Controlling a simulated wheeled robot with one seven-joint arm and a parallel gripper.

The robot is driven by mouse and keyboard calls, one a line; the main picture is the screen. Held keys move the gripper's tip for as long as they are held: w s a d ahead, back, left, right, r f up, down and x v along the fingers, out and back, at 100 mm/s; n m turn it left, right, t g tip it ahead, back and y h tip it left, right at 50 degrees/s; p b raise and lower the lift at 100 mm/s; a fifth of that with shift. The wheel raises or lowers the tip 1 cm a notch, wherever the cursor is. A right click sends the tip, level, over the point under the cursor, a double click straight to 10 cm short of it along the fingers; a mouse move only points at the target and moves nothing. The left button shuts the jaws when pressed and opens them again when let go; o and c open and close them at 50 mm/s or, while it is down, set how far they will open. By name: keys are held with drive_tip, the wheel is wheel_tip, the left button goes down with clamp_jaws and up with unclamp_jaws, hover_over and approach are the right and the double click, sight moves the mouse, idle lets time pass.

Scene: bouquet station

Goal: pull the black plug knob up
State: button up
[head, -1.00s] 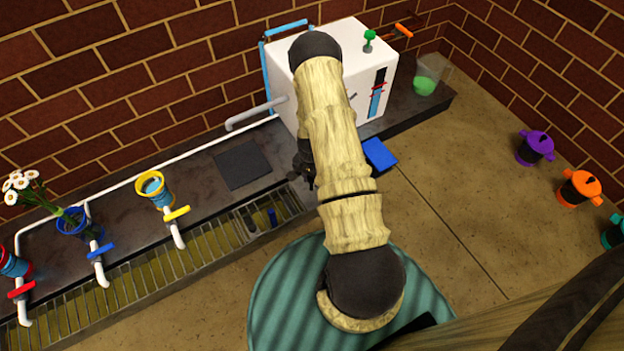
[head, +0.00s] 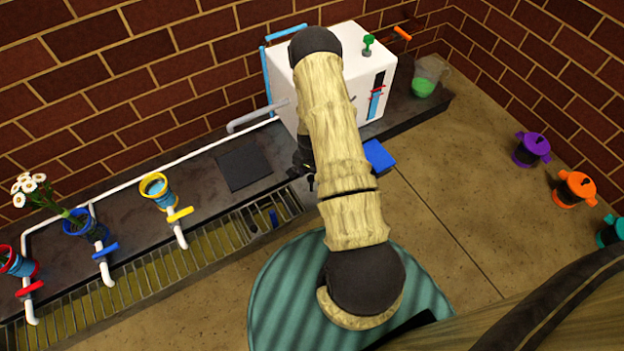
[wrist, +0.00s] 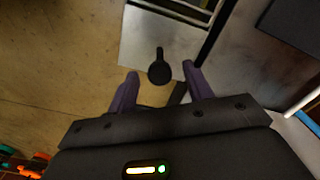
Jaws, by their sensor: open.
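The black plug knob (wrist: 159,72) has a round body and a thin stem. In the wrist view it shows over a pale grey metal plate (wrist: 140,40). My gripper (wrist: 160,77) is open, with one purple finger to the left of the knob and one to the right. The knob lies between the fingertips in the picture, with visible gaps on both sides. I cannot tell the height gap between fingers and knob. In the head view my arm hides most of the gripper, and I cannot make out the knob there.
A slatted drain trough (head: 150,262) runs left from the plate. A white machine box (head: 350,55) and a blue block (head: 379,156) stand near my arm. A yellow-rimmed cup (head: 158,190) sits on the dark counter.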

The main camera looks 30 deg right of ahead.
wheel_tip(320, 180, up, 7)
drive_tip(key=p, duration=0.5)
drive_tip(key=shift+f, duration=0.1)
wheel_tip(320, 180, up, 11)
drive_tip(key=w+a+n+p, duration=0.1)
drive_tip(key=a+n+p, duration=0.1)
drive_tip(key=a, duration=0.1)
wheel_tip(320, 180, up, 13)
drive_tip(key=n+t+p, duration=0.1)
drive_tip(key=n, duration=0.2)
hover_over(311, 177)
drive_tip(key=a, duration=0.7)
drive_tip(key=s+a+r+n+t+p, duration=0.1)
drive_tip(key=s+a+r+n+p, duration=0.15)
drive_tip(key=s+r, duration=0.5)
drive_tip(key=s+a+r+n+t+p, duration=0.15)
drive_tip(key=s+a+r+n, duration=0.3)
drive_tip(key=r, duration=0.65)
wheel_tip(311, 177, up, 38)
drive_tip(key=p, duration=3.8)
drive_tip(key=shift+s+d+g, duration=0.3)
drive_tip(key=shift+g, duration=0.15)
